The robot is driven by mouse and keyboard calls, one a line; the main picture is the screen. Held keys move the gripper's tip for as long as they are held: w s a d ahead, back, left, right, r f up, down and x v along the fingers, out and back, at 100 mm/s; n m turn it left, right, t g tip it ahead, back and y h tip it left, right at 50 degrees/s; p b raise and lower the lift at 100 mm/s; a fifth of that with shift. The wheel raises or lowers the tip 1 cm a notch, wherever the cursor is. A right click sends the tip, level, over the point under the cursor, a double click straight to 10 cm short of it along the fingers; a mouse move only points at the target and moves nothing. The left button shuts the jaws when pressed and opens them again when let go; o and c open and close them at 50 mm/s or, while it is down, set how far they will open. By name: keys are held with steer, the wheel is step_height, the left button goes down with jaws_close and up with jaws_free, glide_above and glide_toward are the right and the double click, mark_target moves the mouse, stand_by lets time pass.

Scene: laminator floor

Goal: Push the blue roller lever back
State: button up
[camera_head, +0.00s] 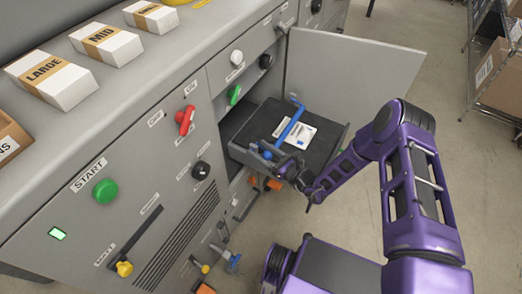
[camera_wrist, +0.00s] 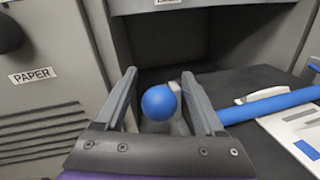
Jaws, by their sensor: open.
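The blue roller lever ends in a round blue knob, which sits in the wrist view (camera_wrist: 158,103) between the two fingers of my gripper (camera_wrist: 164,95). The fingers are apart, one on each side of the knob; I cannot tell whether either touches it. In the head view the knob (camera_head: 267,155) shows small beside my gripper (camera_head: 276,162). A blue roller bar (camera_head: 291,122) lies across the pulled-out dark tray (camera_head: 262,118) and also shows at the right in the wrist view (camera_wrist: 270,105). The lever's stem is mostly hidden behind the knob.
The tray sticks out of an open bay, with a grey door (camera_head: 350,75) swung open behind it. A white card (camera_head: 297,132) lies on the tray. Orange handles (camera_head: 272,184) and a blue lever (camera_head: 232,258) are below. Open floor lies to the right.

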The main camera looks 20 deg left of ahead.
jaws_close()
stand_by(1.4)
